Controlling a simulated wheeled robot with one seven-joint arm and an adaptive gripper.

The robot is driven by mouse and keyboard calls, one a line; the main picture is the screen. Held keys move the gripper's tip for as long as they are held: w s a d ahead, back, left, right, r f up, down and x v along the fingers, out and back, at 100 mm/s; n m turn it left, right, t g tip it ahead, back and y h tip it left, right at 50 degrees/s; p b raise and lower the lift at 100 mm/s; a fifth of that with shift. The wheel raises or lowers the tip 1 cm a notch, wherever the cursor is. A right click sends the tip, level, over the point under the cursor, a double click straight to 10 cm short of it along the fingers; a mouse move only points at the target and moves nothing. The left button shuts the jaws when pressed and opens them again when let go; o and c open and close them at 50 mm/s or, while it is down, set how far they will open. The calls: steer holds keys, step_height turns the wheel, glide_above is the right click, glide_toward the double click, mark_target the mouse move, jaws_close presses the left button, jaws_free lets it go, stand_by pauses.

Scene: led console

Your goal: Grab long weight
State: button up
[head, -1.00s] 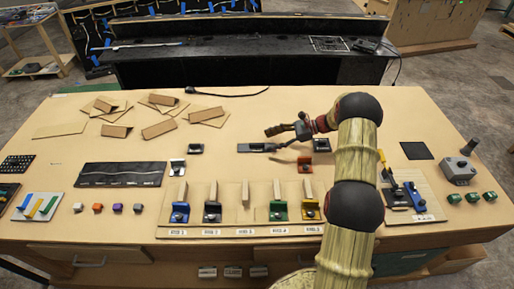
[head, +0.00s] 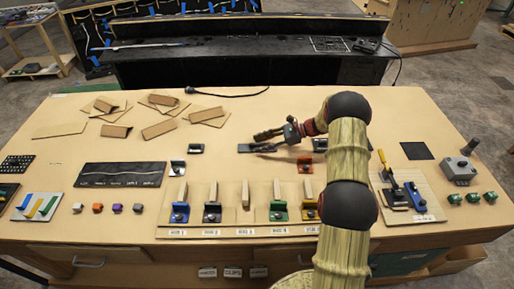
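A long, low dark bar (head: 246,148), possibly the long weight, lies flat on the tabletop in the middle of the head view. Its right part is partly covered by a thin dark shape, perhaps the gripper's shadow. My gripper (head: 262,134) is just behind and above the bar in the picture, its fingers pointing left. I cannot tell whether it touches the bar or whether the fingers are open. Nothing is clearly seen between them.
A board with coloured holders (head: 245,232) is in front. Cardboard pieces (head: 160,129) lie at the back left. A black cable (head: 235,95) runs along the back.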

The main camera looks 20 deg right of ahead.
jaws_close()
stand_by(0.6)
